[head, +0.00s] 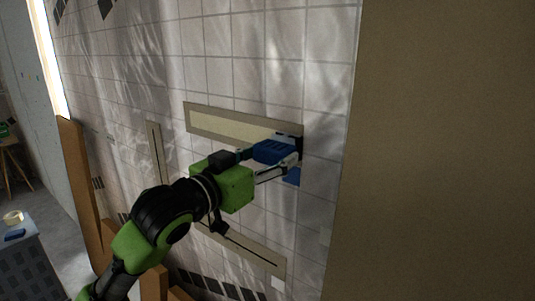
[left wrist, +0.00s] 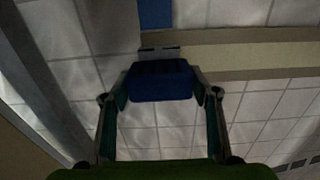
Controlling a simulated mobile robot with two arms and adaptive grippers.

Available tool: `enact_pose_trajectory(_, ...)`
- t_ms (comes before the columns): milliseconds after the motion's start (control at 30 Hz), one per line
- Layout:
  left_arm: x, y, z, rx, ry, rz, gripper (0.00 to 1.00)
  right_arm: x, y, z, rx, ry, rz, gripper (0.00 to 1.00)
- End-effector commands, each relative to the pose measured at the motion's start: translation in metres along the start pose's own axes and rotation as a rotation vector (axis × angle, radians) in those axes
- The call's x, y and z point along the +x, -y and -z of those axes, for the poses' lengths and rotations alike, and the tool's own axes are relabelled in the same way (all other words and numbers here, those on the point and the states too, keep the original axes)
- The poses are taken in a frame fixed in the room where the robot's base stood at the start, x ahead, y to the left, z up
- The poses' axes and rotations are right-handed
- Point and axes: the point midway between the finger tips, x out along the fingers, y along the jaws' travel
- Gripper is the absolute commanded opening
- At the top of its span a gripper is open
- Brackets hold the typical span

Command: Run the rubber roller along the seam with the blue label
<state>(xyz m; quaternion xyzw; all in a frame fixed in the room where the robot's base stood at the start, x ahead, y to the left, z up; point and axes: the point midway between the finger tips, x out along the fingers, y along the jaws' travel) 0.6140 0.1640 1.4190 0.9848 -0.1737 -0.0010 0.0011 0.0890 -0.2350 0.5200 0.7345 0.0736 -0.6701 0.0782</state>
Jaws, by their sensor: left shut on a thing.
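My left gripper (head: 290,158) is shut on the blue handle of the rubber roller (head: 272,151), close to the tiled wall. In the left wrist view the blue handle (left wrist: 158,82) sits between the two fingers, with a grey and dark head (left wrist: 160,53) beyond it. The roller head is at the right end of the upper horizontal seam strip (head: 235,124); I cannot tell whether it touches. The blue label (head: 292,177) is on the wall just below that end, and shows at the top of the wrist view (left wrist: 155,14). My right gripper is out of view.
A vertical strip (head: 153,150) and a lower horizontal strip (head: 250,248) are also on the wall. A white label (head: 277,284) is near the lower strip. A plain brown panel (head: 440,150) stands at right. A bench (head: 35,262) with a tape roll (head: 13,217) is at left.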

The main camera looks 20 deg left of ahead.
Motion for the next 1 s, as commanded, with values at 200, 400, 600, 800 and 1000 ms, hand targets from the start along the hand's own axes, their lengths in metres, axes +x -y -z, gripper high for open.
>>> enact_pose_trajectory(200,-0.007,0.001,0.001,0.001,-0.004,0.002,0.38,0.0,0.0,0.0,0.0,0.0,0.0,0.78)
enact_pose_trajectory(400,-0.027,0.001,0.001,0.001,-0.004,0.001,0.38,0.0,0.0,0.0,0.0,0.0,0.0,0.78)
enact_pose_trajectory(600,-0.047,0.001,0.001,0.001,-0.003,0.002,0.38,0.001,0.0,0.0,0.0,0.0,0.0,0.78)
enact_pose_trajectory(800,-0.06,0.001,0.001,0.001,-0.004,0.001,0.38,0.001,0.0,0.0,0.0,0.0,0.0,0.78)
enact_pose_trajectory(1000,-0.06,0.001,0.002,0.0,-0.004,0.001,0.38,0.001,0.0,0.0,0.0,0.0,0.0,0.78)
